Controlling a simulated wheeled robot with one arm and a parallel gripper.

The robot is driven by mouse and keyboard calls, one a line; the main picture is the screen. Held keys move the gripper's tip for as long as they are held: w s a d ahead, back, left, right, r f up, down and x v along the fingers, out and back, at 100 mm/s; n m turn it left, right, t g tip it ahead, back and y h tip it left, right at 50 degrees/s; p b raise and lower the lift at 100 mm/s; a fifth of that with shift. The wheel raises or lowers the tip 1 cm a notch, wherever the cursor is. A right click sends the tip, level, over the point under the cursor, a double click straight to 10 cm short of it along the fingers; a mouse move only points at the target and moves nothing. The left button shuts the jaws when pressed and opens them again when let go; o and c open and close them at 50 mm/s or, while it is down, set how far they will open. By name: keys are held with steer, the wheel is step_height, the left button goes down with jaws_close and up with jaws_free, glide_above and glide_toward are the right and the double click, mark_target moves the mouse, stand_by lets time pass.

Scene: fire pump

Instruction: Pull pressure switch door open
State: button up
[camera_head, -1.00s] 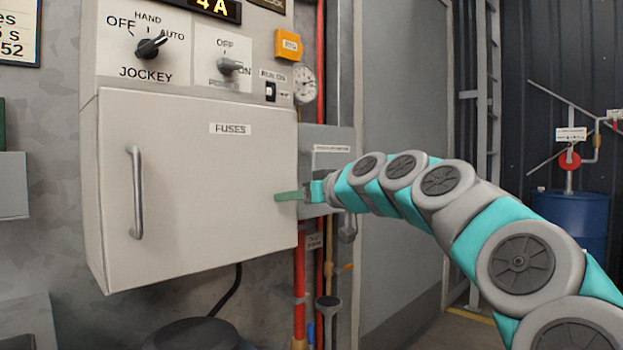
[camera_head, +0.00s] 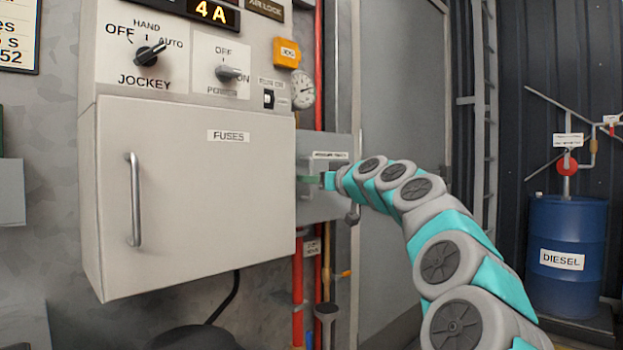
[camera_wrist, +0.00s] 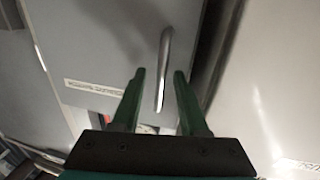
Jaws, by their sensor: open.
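The pressure switch door (camera_head: 323,208) is the front of a grey box right of the fuse cabinet, with a white label (camera_head: 330,155) near its top. It looks shut. In the wrist view the door (camera_wrist: 100,45) fills the left and middle. The handle (camera_wrist: 163,65) appears between the open fingers (camera_wrist: 159,72). I cannot tell whether either finger touches it.
The large fuse cabinet (camera_head: 190,210) with its own handle (camera_head: 136,200) stands close on the left. Red pipes (camera_head: 298,285) run below the box. A grey door panel (camera_head: 400,100) is behind my arm. A blue diesel drum (camera_head: 567,235) stands at the right.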

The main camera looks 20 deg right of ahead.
steer(key=shift+w+a, duration=0.1)
steer(key=shift+w, duration=0.3)
jaws_close()
stand_by(1.3)
